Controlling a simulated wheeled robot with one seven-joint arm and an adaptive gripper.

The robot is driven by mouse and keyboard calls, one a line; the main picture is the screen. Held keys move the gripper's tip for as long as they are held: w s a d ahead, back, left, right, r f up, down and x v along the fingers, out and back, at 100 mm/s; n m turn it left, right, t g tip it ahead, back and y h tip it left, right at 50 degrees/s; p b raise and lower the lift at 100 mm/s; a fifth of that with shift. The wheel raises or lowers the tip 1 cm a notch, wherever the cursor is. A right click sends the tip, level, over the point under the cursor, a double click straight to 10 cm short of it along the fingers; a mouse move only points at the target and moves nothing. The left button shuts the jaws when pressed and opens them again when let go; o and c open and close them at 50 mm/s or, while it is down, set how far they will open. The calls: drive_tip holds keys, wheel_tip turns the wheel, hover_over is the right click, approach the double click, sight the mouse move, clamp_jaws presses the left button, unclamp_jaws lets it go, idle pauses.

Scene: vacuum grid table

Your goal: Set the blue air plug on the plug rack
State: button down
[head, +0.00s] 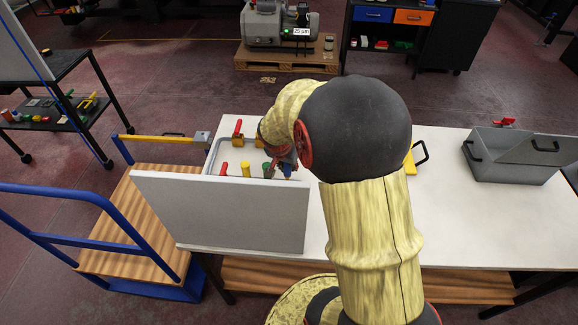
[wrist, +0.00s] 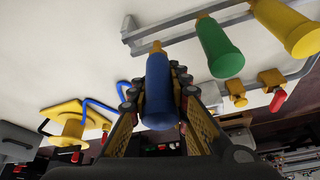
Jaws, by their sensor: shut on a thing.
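The blue air plug (wrist: 158,92) is between the fingers of my gripper (wrist: 157,84) in the wrist view, its yellow tip pointing to the top of the picture. The plug rack, a grey rail frame (wrist: 178,38), lies just beyond that tip; whether they touch I cannot tell. A green plug (wrist: 218,48) and a yellow plug (wrist: 290,25) stand along the rack. In the head view, my gripper (head: 284,160) is behind the upright panel, right of the green plug (head: 267,169); the blue plug (head: 288,170) shows only in part.
A light upright panel (head: 220,212) stands along the table's front left and hides the rack's lower part. Yellow valves with red handles (head: 238,130) stand behind. A grey crate (head: 510,158) is at the right, with bare table (head: 440,200) before it.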

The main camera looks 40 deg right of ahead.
drive_tip(key=shift+f+b, duration=1.95)
drive_tip(key=shift+b, duration=0.3)
drive_tip(key=c, duration=1.6)
unclamp_jaws()
drive_tip(key=shift+r, duration=0.1)
drive_tip(key=v, duration=1.2)
